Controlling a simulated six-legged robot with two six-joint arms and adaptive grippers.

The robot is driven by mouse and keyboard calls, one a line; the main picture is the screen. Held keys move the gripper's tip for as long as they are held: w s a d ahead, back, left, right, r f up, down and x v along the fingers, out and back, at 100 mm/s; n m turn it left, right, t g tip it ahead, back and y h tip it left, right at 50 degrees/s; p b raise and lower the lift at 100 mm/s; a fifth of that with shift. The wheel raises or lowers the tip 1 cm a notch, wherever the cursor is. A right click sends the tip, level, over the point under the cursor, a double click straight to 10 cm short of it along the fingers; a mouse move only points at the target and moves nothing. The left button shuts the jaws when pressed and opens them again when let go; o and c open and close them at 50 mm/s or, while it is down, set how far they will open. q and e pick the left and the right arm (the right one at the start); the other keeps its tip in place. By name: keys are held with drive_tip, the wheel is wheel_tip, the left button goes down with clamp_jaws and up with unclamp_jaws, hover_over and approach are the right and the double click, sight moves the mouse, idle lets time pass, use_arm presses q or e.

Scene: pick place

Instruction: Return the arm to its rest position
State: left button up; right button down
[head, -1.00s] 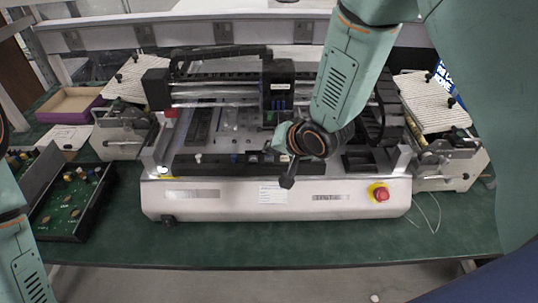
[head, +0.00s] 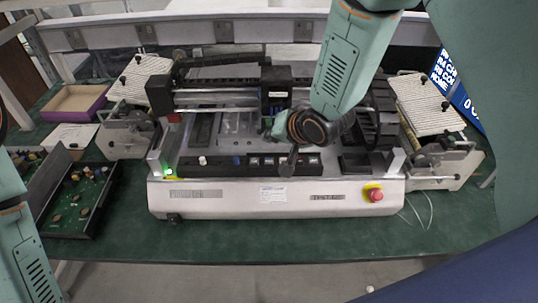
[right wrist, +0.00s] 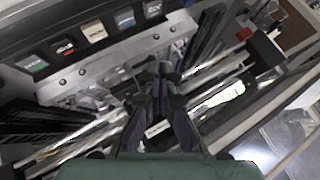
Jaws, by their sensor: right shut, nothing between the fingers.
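My right arm (head: 345,70) reaches down from the top right in the head view.
A white machine (head: 235,198) with a red stop button (head: 375,194) fills the middle of the green table (head: 250,240). Trays of circuit boards (head: 75,205) and a purple-sided box (head: 75,102) are at left. The table's front strip is clear.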

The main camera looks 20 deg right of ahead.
drive_tip(key=shift+f, duration=0.15)
idle(0.4)
drive_tip(key=shift+s+n, duration=0.1)
drive_tip(key=shift+n, duration=0.6)
drive_tip(key=s+d+f+n+g+h+b, duration=0.1)
drive_tip(key=s+f+b, duration=0.5)
drive_tip(key=s+f, duration=0.6)
drive_tip(key=s+d+f+n+g+h+b, duration=0.1)
drive_tip(key=s+d+f+g+b, duration=0.2)
drive_tip(key=s+f, duration=0.9)
drive_tip(key=s+d+f+n+g+h+b, duration=0.1)
drive_tip(key=s+f+g+b, duration=0.3)
drive_tip(key=s+f+b, duration=0.6)
drive_tip(key=s+d+f, duration=0.1)
drive_tip(key=s+f, duration=0.1)
drive_tip(key=s, duration=0.1)
drive_tip(key=shift+g, duration=0.3)
drive_tip(key=shift+s, duration=0.15)
